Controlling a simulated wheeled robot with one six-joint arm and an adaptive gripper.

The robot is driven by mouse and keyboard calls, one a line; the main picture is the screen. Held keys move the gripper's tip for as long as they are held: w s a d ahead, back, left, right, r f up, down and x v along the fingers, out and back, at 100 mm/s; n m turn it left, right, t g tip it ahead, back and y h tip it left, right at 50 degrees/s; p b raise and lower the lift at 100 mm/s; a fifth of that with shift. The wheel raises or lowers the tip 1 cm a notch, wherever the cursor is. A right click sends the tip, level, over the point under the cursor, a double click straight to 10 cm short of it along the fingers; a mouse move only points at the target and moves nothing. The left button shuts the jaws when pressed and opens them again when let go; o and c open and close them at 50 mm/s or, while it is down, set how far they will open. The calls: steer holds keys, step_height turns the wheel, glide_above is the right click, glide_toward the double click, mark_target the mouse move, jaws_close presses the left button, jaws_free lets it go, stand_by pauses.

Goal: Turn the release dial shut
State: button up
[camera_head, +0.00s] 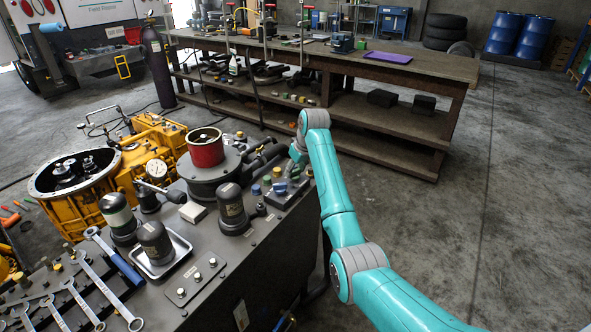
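My teal arm reaches from the lower right to the right end of the dark metal workbench (235,290). My gripper (288,178) is small and partly hidden by the wrist, low over a cluster of small coloured knobs or caps (267,184) at the bench's right corner. I cannot tell whether its fingers are open or touch anything. I cannot make out which part is the release dial. A red cylinder (206,150) stands upright on a dark round flange (209,180) left of my gripper. A white-faced gauge (156,168) sits farther left.
Dark canisters (232,210), a metal tray (178,262) and several wrenches (100,285) crowd the bench. A yellow transmission housing (75,210) stands behind on the left. A long wooden workbench (420,68) is at the back. The floor on the right is clear.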

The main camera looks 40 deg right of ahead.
stand_by(0.3)
steer(key=m+h, duration=0.1)
steer(key=m, duration=0.2)
steer(key=m+h, duration=0.1)
steer(key=m, duration=0.2)
steer(key=shift+a+m+g, duration=0.15)
steer(key=shift+m+g, duration=0.15)
steer(key=shift+g, duration=0.1)
steer(key=m, duration=0.2)
steer(key=m+g+h, duration=0.1)
steer(key=m, duration=0.1)
steer(key=shift+w+h, duration=0.1)
steer(key=shift+h, duration=0.2)
steer(key=shift+m+g+h, duration=0.3)
steer(key=shift+m+g, duration=0.2)
steer(key=shift+m, duration=1.1)
steer(key=shift+a, duration=0.1)
steer(key=o, duration=1.2)
steer(key=shift+c, duration=0.2)
